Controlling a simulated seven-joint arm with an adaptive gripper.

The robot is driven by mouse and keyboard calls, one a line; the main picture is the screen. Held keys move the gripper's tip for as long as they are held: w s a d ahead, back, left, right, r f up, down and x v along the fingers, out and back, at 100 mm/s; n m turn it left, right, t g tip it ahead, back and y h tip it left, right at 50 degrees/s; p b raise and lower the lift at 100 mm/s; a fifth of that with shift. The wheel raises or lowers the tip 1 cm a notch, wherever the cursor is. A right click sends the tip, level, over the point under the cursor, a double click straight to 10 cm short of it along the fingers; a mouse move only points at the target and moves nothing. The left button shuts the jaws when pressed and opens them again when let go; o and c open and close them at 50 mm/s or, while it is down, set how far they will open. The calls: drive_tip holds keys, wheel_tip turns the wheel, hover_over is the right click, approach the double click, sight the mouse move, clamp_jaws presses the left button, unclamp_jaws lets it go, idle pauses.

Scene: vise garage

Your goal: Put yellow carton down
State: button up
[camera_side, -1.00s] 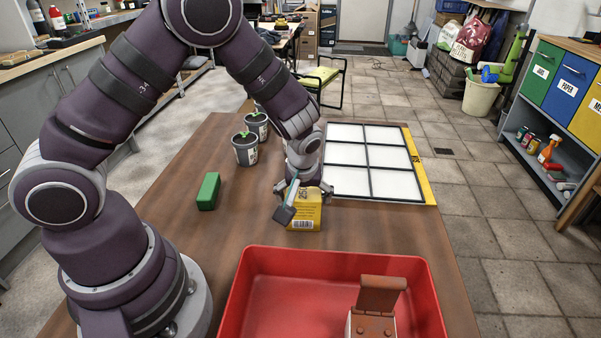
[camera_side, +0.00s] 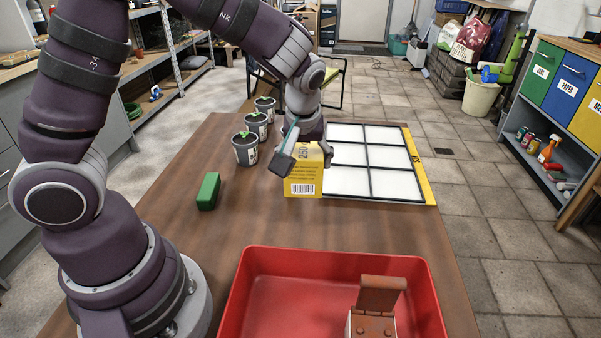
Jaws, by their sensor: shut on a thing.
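The yellow carton (camera_side: 304,182), with a barcode on its front and "250" near its top, is in my gripper (camera_side: 303,156). The gripper is shut on its upper part, one grey finger at its left side; the other finger is mostly hidden. The carton is upright and appears to be above the brown table (camera_side: 240,225), though the gap beneath it is hard to judge. It is left of the white-panelled grid (camera_side: 374,158) in the picture and overlaps its left edge.
Several potted seedlings (camera_side: 245,150) stand in a row to the left. A green block (camera_side: 208,191) lies nearer on the table. Bare table lies between the carton and tray.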

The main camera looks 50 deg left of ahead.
drive_tip(key=shift+s+a+r, duration=0.25)
drive_tip(key=shift+a+r, duration=0.5)
drive_tip(key=shift+a, duration=0.15)
drive_tip(key=s+a+f+n+g, duration=0.1)
drive_tip(key=s+a+f+n, duration=0.3)
drive_tip(key=s+a, duration=1.15)
drive_tip(key=shift+y, duration=0.3)
drive_tip(key=w+a, duration=0.2)
drive_tip(key=a, duration=0.2)
drive_tip(key=w+a+f, duration=0.1)
drive_tip(key=w+a, duration=0.2)
drive_tip(key=a, duration=0.1)
drive_tip(key=w+a+f, duration=0.1)
drive_tip(key=w+a, duration=0.2)
drive_tip(key=a, duration=0.1)
drive_tip(key=shift+w+a, duration=0.15)
drive_tip(key=shift+w, duration=0.05)
drive_tip(key=shift+w+a+f, duration=0.1)
drive_tip(key=shift+a+f, duration=0.05)
drive_tip(key=shift+f, duration=1.55)
drive_tip(key=shift+f, duration=0.1)
drive_tip(key=o, duration=1.2)
drive_tip(key=shift+o, duration=0.2)
